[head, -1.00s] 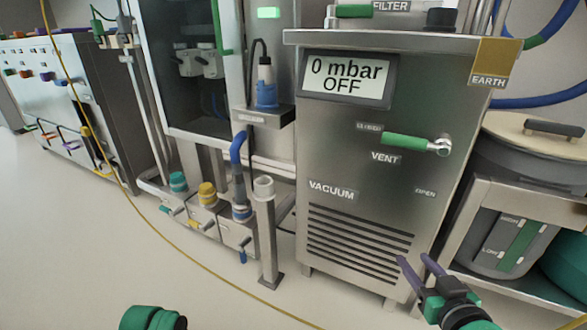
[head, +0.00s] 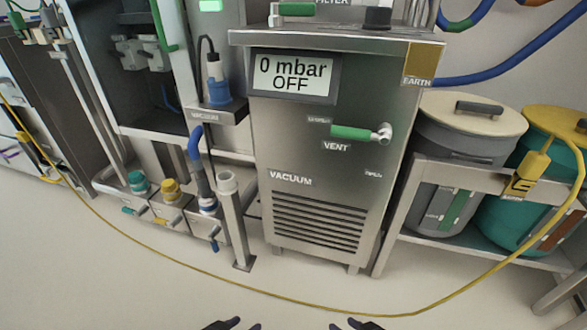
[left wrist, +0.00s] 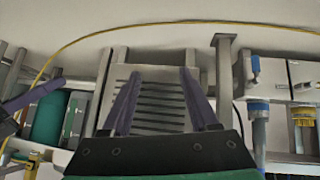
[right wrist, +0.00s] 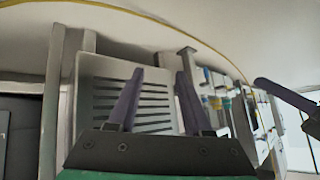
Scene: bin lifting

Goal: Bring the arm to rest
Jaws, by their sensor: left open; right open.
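Only the dark fingertips of my left gripper (head: 234,325) and right gripper (head: 348,326) show at the bottom edge of the head view, side by side. In the left wrist view my left gripper (left wrist: 158,75) has its purple fingers apart with nothing between them. In the right wrist view my right gripper (right wrist: 157,75) has its fingers apart and is empty too. Each wrist view also shows a purple finger of the other gripper at its side. Both grippers are apart from the steel vacuum cabinet (head: 290,160). My arms are hidden below the head view.
The cabinet's display (head: 293,77) reads 0 mbar OFF, with a green vent handle (head: 350,132) below. A metal post (head: 233,220) stands to its left. A shelf (head: 480,252) at right bears lidded bins (head: 465,128). A yellow cable (head: 330,312) crosses the open floor.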

